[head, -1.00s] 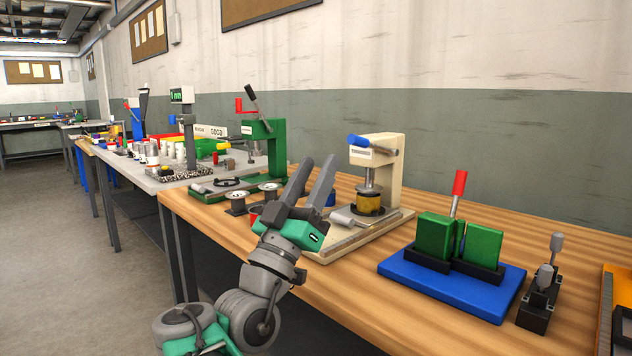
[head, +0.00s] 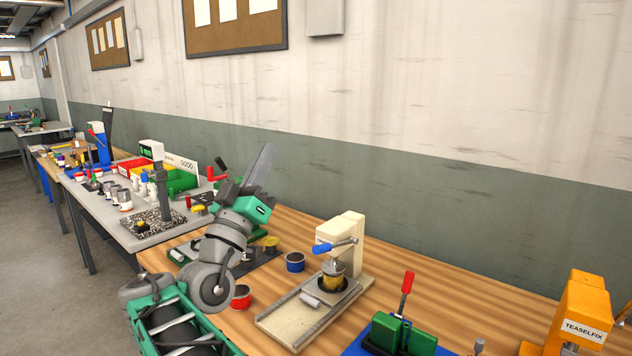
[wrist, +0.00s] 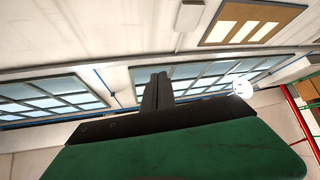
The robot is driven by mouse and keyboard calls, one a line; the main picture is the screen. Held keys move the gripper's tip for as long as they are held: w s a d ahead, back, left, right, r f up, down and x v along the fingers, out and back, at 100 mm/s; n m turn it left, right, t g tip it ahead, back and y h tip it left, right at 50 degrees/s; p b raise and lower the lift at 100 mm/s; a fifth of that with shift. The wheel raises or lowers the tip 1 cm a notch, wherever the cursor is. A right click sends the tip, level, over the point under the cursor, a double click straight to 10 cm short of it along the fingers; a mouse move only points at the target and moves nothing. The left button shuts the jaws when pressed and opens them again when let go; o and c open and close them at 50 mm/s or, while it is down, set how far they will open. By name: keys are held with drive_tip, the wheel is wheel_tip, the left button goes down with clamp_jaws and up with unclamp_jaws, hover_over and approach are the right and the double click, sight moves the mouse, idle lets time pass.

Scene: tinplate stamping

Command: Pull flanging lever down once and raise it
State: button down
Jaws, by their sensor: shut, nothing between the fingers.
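The cream press (head: 351,232) stands upright on the wooden bench, with a blue-handled lever (head: 322,248) on its left side and a gold can (head: 334,268) under its head. Which lever is the flanging lever cannot be read from a label. A green press is mostly hidden behind my gripper; a dark lever end (head: 222,166) shows beside it. My gripper (head: 265,152) points up, shut and empty, left of the cream press and apart from its lever. In the wrist view its fingers (wrist: 157,92) are together against the wall and windows.
A red lever (head: 407,283) rises from the green blocks (head: 386,330) at the front. An orange machine (head: 585,310) stands at the right. A red tin (head: 241,297) and a blue tin (head: 295,262) stand near the cream press. The bench behind the cream press is clear.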

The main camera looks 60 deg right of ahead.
wheel_tip(320, 180, up, 6)
drive_tip(key=d+m+g+y+p, duration=0.1)
drive_tip(key=d+p, duration=0.1)
drive_tip(key=p, duration=0.3)
drive_tip(key=m+g+y+p, duration=0.4)
drive_tip(key=m+g+y, duration=0.1)
drive_tip(key=y, duration=0.8)
hover_over(335, 246)
drive_tip(key=w+a, duration=0.3)
drive_tip(key=a, duration=0.2)
wheel_tip(335, 246, down, 22)
drive_tip(key=f, duration=0.2)
drive_tip(key=s+f, duration=0.1)
drive_tip(key=shift+a+f, duration=0.3)
drive_tip(key=shift+f, duration=0.45)
